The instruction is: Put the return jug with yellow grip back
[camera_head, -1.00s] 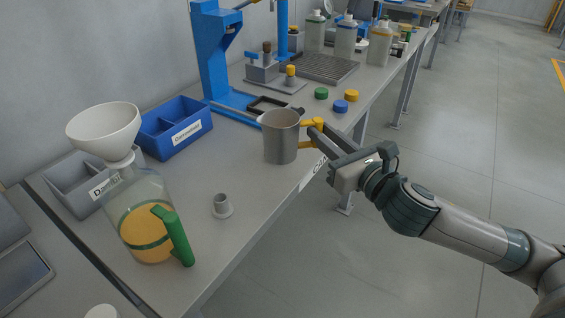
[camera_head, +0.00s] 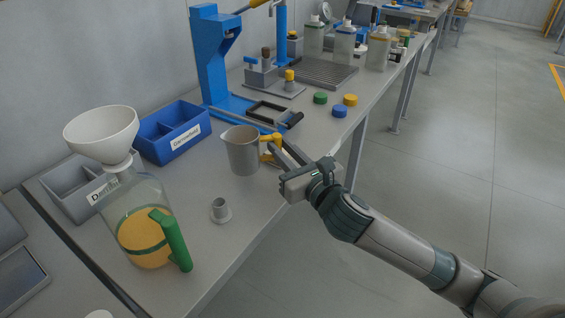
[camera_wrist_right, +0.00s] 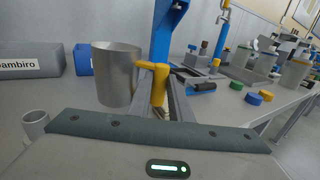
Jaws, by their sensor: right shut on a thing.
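The return jug (camera_head: 243,152) is a grey metal jug with a yellow grip (camera_head: 271,141). It is upright over the grey bench, in front of the blue press; I cannot tell whether its base touches the bench. My right gripper (camera_head: 277,150) is shut on the yellow grip, with the jug to its left. In the right wrist view the jug (camera_wrist_right: 117,74) stands left of the fingers, and the grip (camera_wrist_right: 158,84) is between the fingers of the right gripper (camera_wrist_right: 157,92). My left gripper is not in view.
A glass jar (camera_head: 146,225) with a white funnel (camera_head: 101,133) and green handle stands front left. A small grey cup (camera_head: 220,209) is near the jug. A blue bin (camera_head: 172,133) and a blue press (camera_head: 213,60) stand behind. Coloured caps (camera_head: 340,111) lie to the right.

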